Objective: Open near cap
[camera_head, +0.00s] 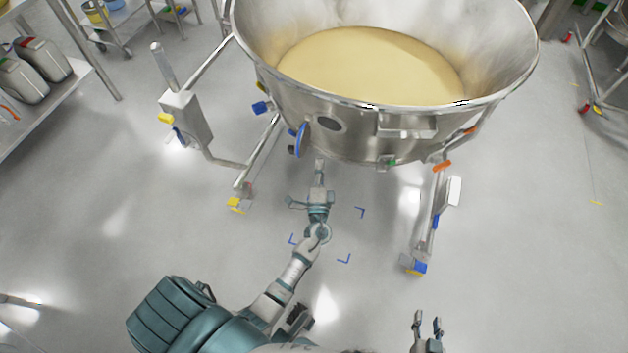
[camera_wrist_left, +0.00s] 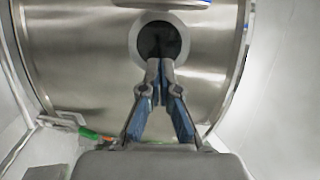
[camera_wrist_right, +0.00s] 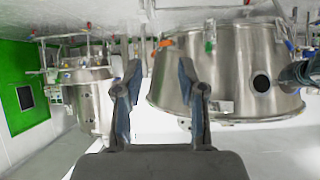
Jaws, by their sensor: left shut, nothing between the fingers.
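The large steel vessel (camera_head: 360,135) holds pale powder. A dark round fitting (camera_head: 328,123) sits on its near side wall; in the left wrist view the fitting (camera_wrist_left: 160,40) has a grey ring, and I cannot tell whether it is the cap. My left gripper (camera_head: 319,165) is below the near wall. In the left wrist view the left fingertips (camera_wrist_left: 160,65) meet, empty, in front of the fitting, overlapping its lower edge; contact is unclear. My right gripper (camera_head: 428,322) is open and empty, low and away from the vessel, with spread fingers (camera_wrist_right: 160,100) in the right wrist view.
A blue disc handle (camera_head: 302,138) is left of the fitting. Vessel legs have a yellow caster (camera_head: 237,204) and a blue caster (camera_head: 417,267). A grey box on a post (camera_head: 187,118) stands left. A shelf with canisters (camera_head: 42,75) is far left. The near floor is open.

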